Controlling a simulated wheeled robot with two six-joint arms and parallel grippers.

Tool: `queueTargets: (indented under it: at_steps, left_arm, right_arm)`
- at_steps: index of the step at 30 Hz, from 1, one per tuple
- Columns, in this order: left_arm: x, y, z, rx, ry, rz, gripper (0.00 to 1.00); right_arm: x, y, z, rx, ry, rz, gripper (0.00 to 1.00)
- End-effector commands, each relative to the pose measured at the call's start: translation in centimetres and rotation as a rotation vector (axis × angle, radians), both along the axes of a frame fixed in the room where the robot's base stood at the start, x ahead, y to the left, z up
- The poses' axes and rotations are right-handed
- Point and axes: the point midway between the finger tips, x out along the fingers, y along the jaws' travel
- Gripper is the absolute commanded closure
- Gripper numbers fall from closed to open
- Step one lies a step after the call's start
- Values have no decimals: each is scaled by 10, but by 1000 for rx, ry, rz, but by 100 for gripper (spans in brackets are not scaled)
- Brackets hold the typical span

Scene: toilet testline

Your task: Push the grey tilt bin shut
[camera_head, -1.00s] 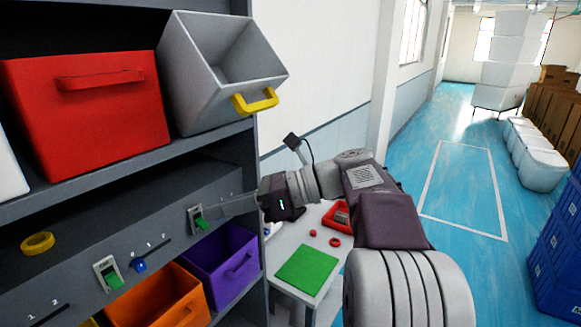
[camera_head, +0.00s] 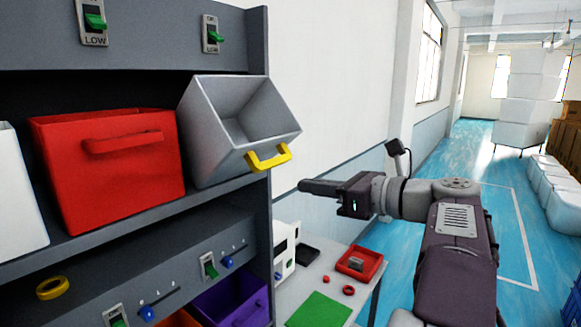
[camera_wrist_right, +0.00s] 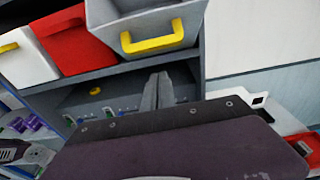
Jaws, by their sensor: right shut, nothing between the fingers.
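The grey tilt bin (camera_head: 215,150) stands on the upper shelf at its right end, tilted forward with its open top facing out. Its yellow handle (camera_head: 268,157) is on the front. In the right wrist view the grey bin (camera_wrist_right: 120,22) and its yellow handle (camera_wrist_right: 152,43) show ahead of the fingers. My right gripper (camera_head: 304,186) is shut and empty, pointing left, a little below and to the right of the yellow handle and apart from it. Its closed fingers also show in the right wrist view (camera_wrist_right: 157,88). My left gripper is not in the head view.
A red bin (camera_head: 110,185) and a white bin (camera_head: 15,200) stand left of the grey bin. A panel with green switches (camera_head: 209,266) lies below. A side table with a green mat (camera_head: 320,310) and a red tray (camera_head: 359,262) stands below my right arm. Open floor lies at the right.

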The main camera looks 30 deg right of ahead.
Motion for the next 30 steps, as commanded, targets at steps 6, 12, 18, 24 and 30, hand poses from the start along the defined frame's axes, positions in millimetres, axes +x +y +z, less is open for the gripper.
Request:
queueTargets:
  at_steps: [6,12,18,24,30]
  left_arm:
    - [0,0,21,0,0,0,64]
    - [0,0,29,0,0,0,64]
    - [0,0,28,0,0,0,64]
    - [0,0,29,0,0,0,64]
    - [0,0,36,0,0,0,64]
  right_arm:
    - [35,16,14,-1,-1,3,100]
    - [48,21,22,-2,-1,0,100]
    - [51,22,22,-1,0,-1,100]
    - [50,22,22,-2,-1,-1,100]
    - [56,22,28,-1,0,1,100]
